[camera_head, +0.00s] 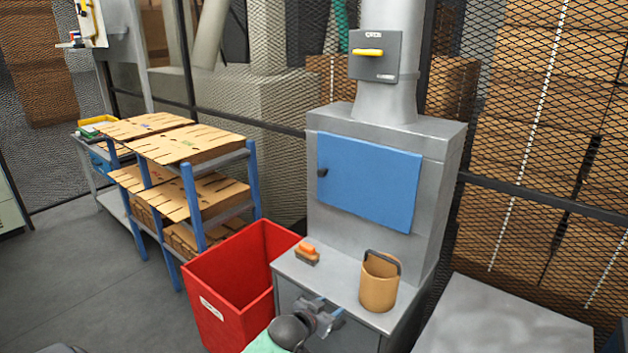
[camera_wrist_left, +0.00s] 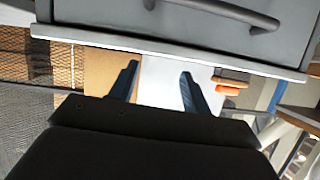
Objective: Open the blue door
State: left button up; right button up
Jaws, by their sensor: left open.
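The blue door (camera_head: 369,182) is a flat panel on the front of a grey machine cabinet and looks shut. Its small dark handle (camera_head: 322,172) sits on the door's left edge. My left gripper (camera_head: 322,314) is low in front of the cabinet's ledge, below and apart from the door. In the left wrist view its two fingers (camera_wrist_left: 159,88) are spread with nothing between them. The door cannot be made out in that view. My right gripper is not in view.
A grey table (camera_head: 500,320) is at right. Space before the door is clear.

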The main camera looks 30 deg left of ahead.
pick_arm(q)
jog(key=w+a+r+t, duration=0.5)
jog(key=w+a+r, duration=0.5)
jog(key=r, duration=0.3)
jog(key=t+h, duration=0.1)
jog(key=t, duration=0.3)
send_near(320, 175)
jog(key=x, duration=0.3)
jog(key=p+x, duration=0.3)
jog(key=x, duration=0.1)
jog(key=shift+w+r, duration=0.25)
jog(key=shift+x, duration=0.75)
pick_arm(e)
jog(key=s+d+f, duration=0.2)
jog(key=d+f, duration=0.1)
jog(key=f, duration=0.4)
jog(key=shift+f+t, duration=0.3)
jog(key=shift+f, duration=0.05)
pick_arm(q)
jog(key=shift+f, duration=0.15)
grip_shut()
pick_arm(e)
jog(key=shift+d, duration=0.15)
